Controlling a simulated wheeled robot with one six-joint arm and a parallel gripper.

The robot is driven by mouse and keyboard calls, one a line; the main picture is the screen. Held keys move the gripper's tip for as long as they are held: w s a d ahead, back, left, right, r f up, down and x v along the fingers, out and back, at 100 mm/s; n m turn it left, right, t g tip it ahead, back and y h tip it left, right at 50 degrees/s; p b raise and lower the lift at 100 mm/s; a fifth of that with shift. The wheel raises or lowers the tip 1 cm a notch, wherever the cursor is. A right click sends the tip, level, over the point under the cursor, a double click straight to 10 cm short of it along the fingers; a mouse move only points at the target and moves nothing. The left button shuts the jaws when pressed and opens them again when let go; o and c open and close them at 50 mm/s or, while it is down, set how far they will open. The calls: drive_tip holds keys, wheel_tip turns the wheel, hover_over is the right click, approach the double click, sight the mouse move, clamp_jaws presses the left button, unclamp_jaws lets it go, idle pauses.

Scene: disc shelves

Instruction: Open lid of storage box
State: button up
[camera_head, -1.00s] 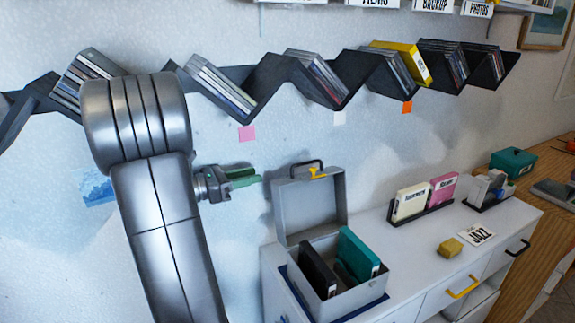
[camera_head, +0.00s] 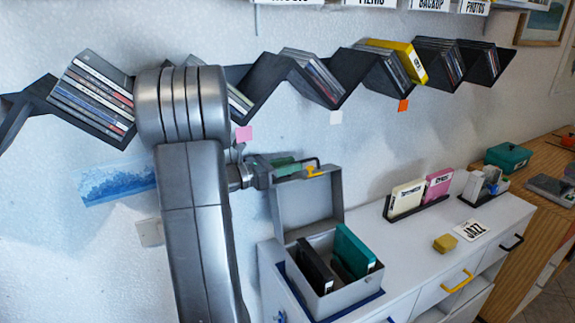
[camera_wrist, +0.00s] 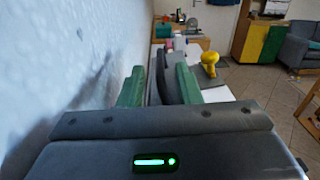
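The grey storage box (camera_head: 345,297) stands on a white cabinet at the lower middle of the head view. Inside the box are a dark case (camera_head: 313,265) and a teal case (camera_head: 354,252). My gripper (camera_head: 286,165), with green fingers, is at the lid's upper left corner, close to the handle; contact cannot be told. In the wrist view the green fingers (camera_wrist: 160,88) are apart, with dark surfaces between them; I see no clear grip.
A dark zigzag disc shelf (camera_head: 262,85) runs along the wall above my gripper.

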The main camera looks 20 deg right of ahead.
clamp_jaws()
drive_tip(key=shift+s+d+r, duration=0.1)
drive_tip(key=shift+s+r, duration=0.1)
drive_tip(key=shift+s, duration=0.35)
drive_tip(key=shift+s+d+r, duration=0.1)
drive_tip(key=shift+s+r, duration=0.1)
drive_tip(key=shift+s, duration=0.35)
unclamp_jaws()
drive_tip(key=shift+w+a, duration=0.1)
drive_tip(key=shift+a, duration=0.1)
drive_tip(key=s+a+b, duration=0.1)
drive_tip(key=a+b, duration=0.1)
drive_tip(key=a, duration=1.1)
drive_tip(key=shift+s+a, duration=0.25)
drive_tip(key=shift+s, duration=0.15)
